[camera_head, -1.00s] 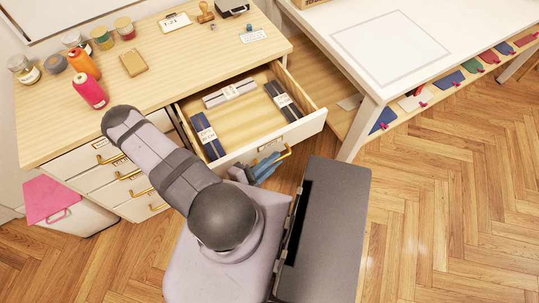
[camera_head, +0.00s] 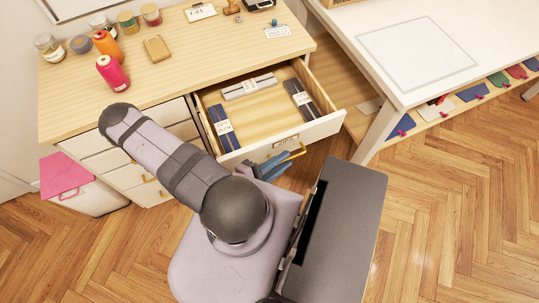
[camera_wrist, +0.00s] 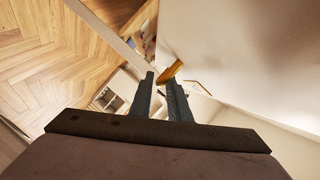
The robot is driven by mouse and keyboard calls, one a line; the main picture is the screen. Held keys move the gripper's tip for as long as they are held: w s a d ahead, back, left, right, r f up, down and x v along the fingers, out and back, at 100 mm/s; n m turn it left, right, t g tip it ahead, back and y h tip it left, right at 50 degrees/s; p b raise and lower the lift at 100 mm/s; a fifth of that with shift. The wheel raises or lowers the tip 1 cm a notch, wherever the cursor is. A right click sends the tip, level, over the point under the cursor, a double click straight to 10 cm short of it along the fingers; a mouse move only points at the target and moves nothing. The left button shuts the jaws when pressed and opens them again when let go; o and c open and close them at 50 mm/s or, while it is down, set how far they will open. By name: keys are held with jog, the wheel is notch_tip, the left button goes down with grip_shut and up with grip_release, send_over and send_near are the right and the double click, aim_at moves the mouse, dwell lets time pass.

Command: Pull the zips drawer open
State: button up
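The zips drawer (camera_head: 312,132) is the top right drawer of the wooden-topped cabinet and stands pulled well out. Inside lie a navy zip pack (camera_head: 222,128), a grey one (camera_head: 249,86) and a dark one (camera_head: 301,99). Its front has a label, too small to read, and a brass handle (camera_head: 297,154), which also shows in the wrist view (camera_wrist: 171,69). My gripper (camera_head: 274,166) is at the handle's left part. In the wrist view its two blue-grey fingers (camera_wrist: 160,80) stand apart, with the handle by their tips; I see no firm hold on it.
The cabinet top (camera_head: 200,60) holds spools and jars. A white table (camera_head: 410,75) stands close on the right. Wood floor (camera_head: 450,200) is free at the lower right.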

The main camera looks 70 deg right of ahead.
jog(key=shift+b+v, duration=0.45)
jog(key=shift+v, duration=2.3)
jog(key=w+a+r+m+y+p, duration=0.15)
jog(key=w+a+m+y, duration=0.35)
jog(key=m, duration=0.6)
jog(key=w+a+r+m+y+p, duration=0.1)
jog(key=w+a+r+m+y, duration=0.2)
jog(key=w+a+m, duration=0.65)
jog(key=w+a+r+m+t+y+p, duration=0.1)
jog(key=w+a+r+m+t+y, duration=0.1)
jog(key=r+m, duration=0.4)
jog(key=w+a+r+m+t+y, duration=0.3)
jog(key=r+m, duration=0.4)
jog(key=m, duration=0.3)
jog(key=shift+w+a+m+t+y+p, duration=0.2)
jog(key=shift+w+m+t+y+p, duration=0.25)
jog(key=shift+t, duration=0.55)
